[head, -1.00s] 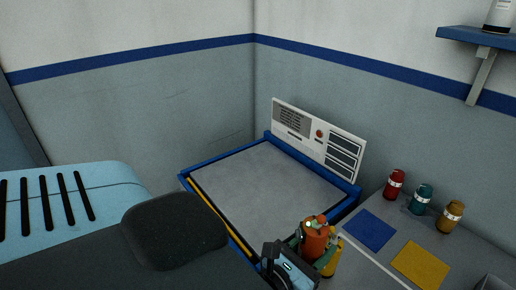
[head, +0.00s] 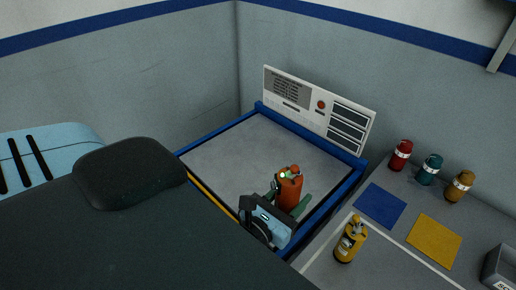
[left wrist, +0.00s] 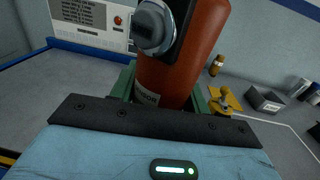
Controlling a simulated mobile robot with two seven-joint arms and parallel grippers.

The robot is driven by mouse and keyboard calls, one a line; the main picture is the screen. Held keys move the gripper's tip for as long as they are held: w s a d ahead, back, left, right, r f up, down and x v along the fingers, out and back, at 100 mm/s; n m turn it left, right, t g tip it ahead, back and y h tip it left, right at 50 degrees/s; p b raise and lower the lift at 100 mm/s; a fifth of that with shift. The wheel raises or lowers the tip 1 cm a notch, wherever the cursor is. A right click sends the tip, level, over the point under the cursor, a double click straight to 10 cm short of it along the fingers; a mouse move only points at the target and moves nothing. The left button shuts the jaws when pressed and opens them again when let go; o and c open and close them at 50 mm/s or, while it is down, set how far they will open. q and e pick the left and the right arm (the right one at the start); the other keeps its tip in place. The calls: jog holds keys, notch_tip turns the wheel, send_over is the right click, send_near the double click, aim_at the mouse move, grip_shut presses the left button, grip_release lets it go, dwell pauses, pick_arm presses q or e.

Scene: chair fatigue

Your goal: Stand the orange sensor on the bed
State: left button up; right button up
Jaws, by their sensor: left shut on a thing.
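The orange sensor (head: 290,190) is an upright orange cylinder with a dark side fitting and a small green light. My left gripper (head: 282,200) is shut on it, with green fingers on either side. In the left wrist view the sensor (left wrist: 180,60) fills the middle, held between the fingers. The bed (head: 240,145) is a grey flat surface with a blue rim and a white control panel (head: 318,105) at its back. The sensor is in front of or over the bed's right front part; whether its base touches the bed cannot be told. My right gripper is not in view.
A yellow sensor (head: 350,240) stands on the grey bench at right. Behind it are a blue square (head: 381,205), a yellow square (head: 434,240), and red (head: 401,155), teal (head: 429,169) and amber (head: 460,186) bottles. A grey box (head: 499,268) is at the right edge. Most of the bed is clear.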

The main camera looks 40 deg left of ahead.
pick_arm(q)
jog(key=shift+a, duration=0.15)
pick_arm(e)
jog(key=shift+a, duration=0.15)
pick_arm(q)
jog(key=shift+w, duration=0.1)
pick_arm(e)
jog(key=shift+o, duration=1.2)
pick_arm(q)
jog(key=shift+w+a+f+y, duration=0.2)
jog(key=shift+w+a+y, duration=0.05)
jog(key=shift+y, duration=0.05)
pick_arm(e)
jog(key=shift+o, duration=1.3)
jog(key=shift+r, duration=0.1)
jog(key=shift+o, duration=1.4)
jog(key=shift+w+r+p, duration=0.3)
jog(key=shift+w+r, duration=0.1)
pick_arm(q)
jog(key=w+f+n+g+y, duration=0.3)
jog(key=w+f+n+y, duration=0.3)
jog(key=f+y, duration=0.3)
jog(key=shift+a+n+p, duration=0.3)
jog(key=shift+a, duration=0.15)
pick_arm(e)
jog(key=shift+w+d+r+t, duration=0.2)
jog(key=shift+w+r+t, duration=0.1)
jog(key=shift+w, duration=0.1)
